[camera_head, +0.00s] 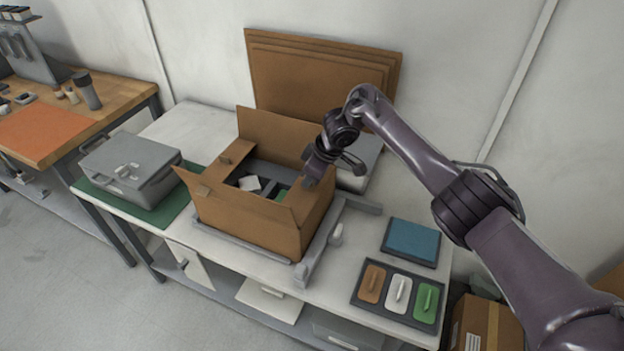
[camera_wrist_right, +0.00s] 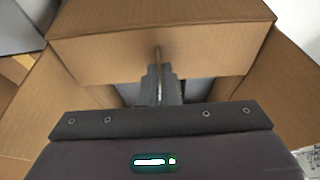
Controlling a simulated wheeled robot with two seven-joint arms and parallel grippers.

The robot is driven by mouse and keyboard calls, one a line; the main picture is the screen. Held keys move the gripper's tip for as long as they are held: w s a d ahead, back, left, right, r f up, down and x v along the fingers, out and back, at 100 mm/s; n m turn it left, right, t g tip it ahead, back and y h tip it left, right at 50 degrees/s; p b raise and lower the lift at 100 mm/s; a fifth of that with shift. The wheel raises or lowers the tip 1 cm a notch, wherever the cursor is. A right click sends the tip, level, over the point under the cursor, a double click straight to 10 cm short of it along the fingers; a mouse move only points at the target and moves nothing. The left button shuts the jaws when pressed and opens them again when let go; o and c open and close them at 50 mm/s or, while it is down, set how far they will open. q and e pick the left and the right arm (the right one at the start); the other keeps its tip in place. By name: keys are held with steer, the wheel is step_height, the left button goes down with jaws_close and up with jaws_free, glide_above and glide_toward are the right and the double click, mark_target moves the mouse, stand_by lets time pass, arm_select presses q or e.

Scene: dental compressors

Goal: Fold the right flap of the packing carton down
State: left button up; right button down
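The packing carton (camera_head: 248,215) stands on the table, a brown box with its top open and dark grey and green contents partly showing inside. Its back flap (camera_head: 275,132) stands up. Its right flap (camera_head: 318,203) is on the right side, next to my right gripper (camera_head: 313,176); the arm partly hides that side. In the right wrist view, my gripper's fingers (camera_wrist_right: 160,82) look closed together, with cardboard (camera_wrist_right: 160,38) just beyond their tips. I cannot tell whether they touch it. Cardboard also shows on both sides there. My left gripper is not in view.
A grey case (camera_head: 130,165) on a green mat stands left of the carton. A grey frame (camera_head: 318,255) borders the carton's right side. A tray (camera_head: 399,292) with coloured pieces and a blue pad (camera_head: 411,241) lie at the right. Flat cardboard sheets (camera_head: 320,75) lean on the wall.

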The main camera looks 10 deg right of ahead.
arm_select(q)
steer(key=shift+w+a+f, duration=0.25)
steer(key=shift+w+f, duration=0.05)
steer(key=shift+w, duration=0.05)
arm_select(e)
steer(key=shift+w+a+f+g+h, duration=0.1)
steer(key=shift+a+f+g+h, duration=0.2)
steer(key=shift+h, duration=0.2)
arm_select(q)
steer(key=shift+b, duration=0.3)
arm_select(e)
steer(key=shift+f, duration=0.1)
steer(key=c, duration=2.1)
jaws_free()
steer(key=o, duration=0.5)
steer(key=shift+w, duration=0.1)
steer(key=shift+c, duration=0.2)
